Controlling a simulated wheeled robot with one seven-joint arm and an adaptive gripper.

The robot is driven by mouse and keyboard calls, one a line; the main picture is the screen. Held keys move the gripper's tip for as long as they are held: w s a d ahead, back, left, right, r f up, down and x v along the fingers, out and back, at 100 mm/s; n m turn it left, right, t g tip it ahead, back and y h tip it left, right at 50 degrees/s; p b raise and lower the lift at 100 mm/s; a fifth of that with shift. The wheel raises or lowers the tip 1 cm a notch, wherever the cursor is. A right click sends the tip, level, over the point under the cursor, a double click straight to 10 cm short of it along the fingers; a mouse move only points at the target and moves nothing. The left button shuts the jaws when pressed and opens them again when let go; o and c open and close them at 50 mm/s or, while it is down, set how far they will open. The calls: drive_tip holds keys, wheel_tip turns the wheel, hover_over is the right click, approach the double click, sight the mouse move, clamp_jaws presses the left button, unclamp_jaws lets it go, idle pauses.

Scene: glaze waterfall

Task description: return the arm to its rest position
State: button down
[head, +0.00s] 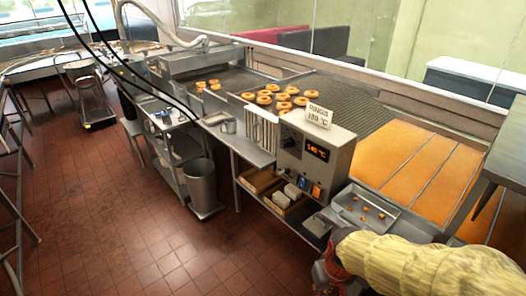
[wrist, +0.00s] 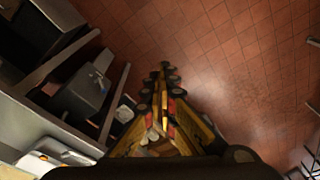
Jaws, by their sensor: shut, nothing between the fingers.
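My arm shows at the lower right of the head view in a pale yellow cover, with a dark and red part at its end by the picture's bottom edge. In the wrist view my gripper (wrist: 165,72) points towards the red tiled floor (wrist: 235,70). Its fingers are together with nothing between them. It hangs beside the counter. My fingertips cannot be made out in the head view.
Ring doughnuts (head: 283,97) lie behind. A metal bin (head: 201,184) stands on a low shelf. The floor (head: 120,215) at left is clear.

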drive_tip(key=s+d+r+t, duration=0.1)
drive_tip(key=s+r, duration=0.3)
drive_tip(key=r, duration=0.5)
drive_tip(key=s+d+r+m+t, duration=0.1)
drive_tip(key=s+r, duration=0.3)
drive_tip(key=r, duration=0.5)
drive_tip(key=shift+d+r+m+t, duration=0.35)
drive_tip(key=shift+d+t, duration=0.25)
drive_tip(key=shift+t, duration=0.3)
drive_tip(key=shift+s, duration=0.1)
